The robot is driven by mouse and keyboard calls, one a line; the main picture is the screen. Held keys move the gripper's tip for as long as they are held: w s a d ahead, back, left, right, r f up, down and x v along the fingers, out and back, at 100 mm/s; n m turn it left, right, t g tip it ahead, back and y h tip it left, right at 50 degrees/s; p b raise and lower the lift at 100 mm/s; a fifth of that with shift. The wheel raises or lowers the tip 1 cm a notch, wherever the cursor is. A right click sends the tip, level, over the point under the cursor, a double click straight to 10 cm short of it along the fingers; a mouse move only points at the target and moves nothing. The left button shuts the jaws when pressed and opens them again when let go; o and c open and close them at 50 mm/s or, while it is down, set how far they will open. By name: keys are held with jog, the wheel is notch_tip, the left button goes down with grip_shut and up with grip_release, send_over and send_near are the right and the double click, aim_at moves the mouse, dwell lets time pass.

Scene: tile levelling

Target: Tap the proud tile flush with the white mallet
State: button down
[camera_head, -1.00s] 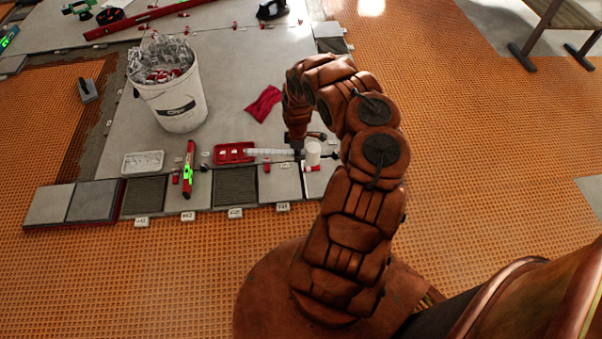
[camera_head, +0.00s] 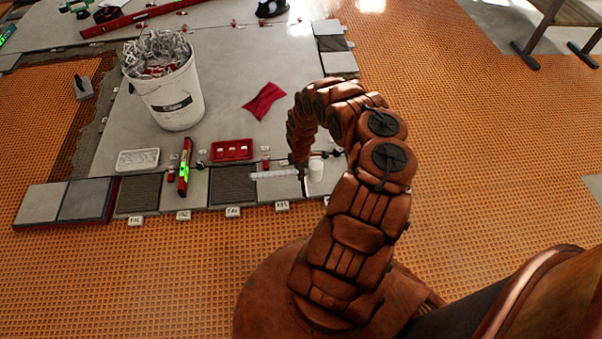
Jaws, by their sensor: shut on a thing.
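The white mallet shows a pale handle (camera_head: 272,174) pointing left and a white cylindrical head (camera_head: 316,170) at its right end. My gripper (camera_head: 303,172) is shut on the mallet between handle and head; the fingers are small and partly hidden by my arm. The mallet is over the right part of the front row of tiles, by a grey tile (camera_head: 271,190). I cannot tell whether the head touches a tile. Which tile stands proud is too small to tell.
A white bucket (camera_head: 175,106) of clips stands on the grey floor. A red tray (camera_head: 232,149), a white tray (camera_head: 138,159), a red level (camera_head: 185,167) and a red cloth (camera_head: 264,101) lie near the row. Numbered tags (camera_head: 233,211) line its front edge. Orange matting (camera_head: 130,265) in front is clear.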

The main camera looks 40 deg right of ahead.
notch_tip(320, 180, down, 5)
jog(key=b, duration=0.4)
jog(key=shift+b, duration=0.4)
notch_tip(320, 180, up, 5)
jog(key=p, duration=0.5)
jog(key=shift+f+p, duration=0.1)
jog(key=shift+p, duration=0.3)
jog(key=shift+f, duration=0.1)
notch_tip(320, 180, down, 5)
jog(key=b, duration=0.4)
jog(key=shift+a+f, duration=0.1)
jog(key=shift+f, duration=0.1)
jog(key=shift+r+p, duration=0.3)
jog(key=shift+p, duration=0.1)
notch_tip(320, 180, up, 5)
jog(key=p, duration=0.5)
jog(key=shift+f, duration=0.1)
